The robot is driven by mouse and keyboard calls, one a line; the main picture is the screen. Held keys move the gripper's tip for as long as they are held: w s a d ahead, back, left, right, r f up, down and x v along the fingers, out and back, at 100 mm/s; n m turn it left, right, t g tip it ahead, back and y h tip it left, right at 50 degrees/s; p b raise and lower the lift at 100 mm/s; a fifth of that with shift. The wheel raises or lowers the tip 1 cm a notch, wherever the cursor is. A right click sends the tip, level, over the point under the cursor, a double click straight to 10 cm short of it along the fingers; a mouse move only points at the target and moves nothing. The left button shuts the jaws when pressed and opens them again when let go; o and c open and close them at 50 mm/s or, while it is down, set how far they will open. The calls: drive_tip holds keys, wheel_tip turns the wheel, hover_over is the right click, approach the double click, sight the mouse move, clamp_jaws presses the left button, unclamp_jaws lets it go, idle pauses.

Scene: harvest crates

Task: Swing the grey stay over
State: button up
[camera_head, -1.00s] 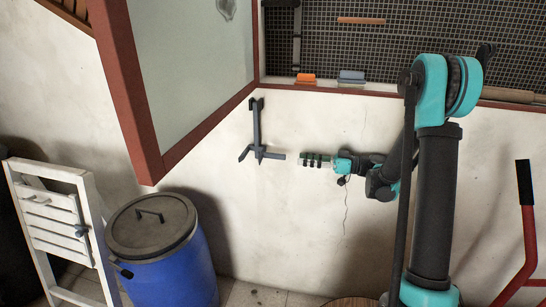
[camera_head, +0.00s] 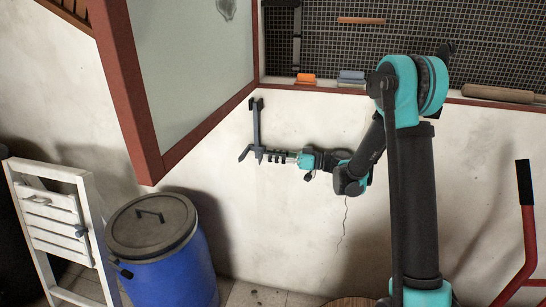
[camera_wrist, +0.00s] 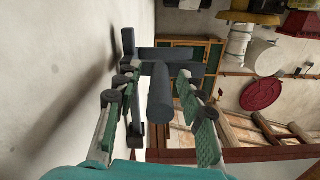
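The grey stay (camera_head: 256,122) is on the white wall beside the red-framed window sash, with an upright bar and a crosspiece at its lower end. My gripper (camera_head: 270,156) is at the right end of that crosspiece. In the wrist view the stay's round grey arm (camera_wrist: 161,97) points toward the camera between the two green-padded fingers of my gripper (camera_wrist: 158,80). The fingers are apart, with gaps visible on both sides of the arm, so it is not clamped. The stay's far bars show behind the fingertips.
The red-framed sash (camera_head: 144,130) stands out from the wall at the left. A blue barrel (camera_head: 170,272) with a grey lid and a white folding frame (camera_head: 50,235) stand below it. The wall below the stay is clear.

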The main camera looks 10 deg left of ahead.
clamp_jaws()
idle(0.4)
drive_tip(key=s+r+m, duration=0.8)
drive_tip(key=s+m, duration=0.1)
drive_tip(key=s, duration=0.2)
wheel_tip(320, 180, up, 14)
drive_tip(key=s+m, duration=0.1)
drive_tip(key=m, duration=0.8)
drive_tip(key=shift+s, duration=0.3)
drive_tip(key=shift+r, duration=0.1)
unclamp_jaws()
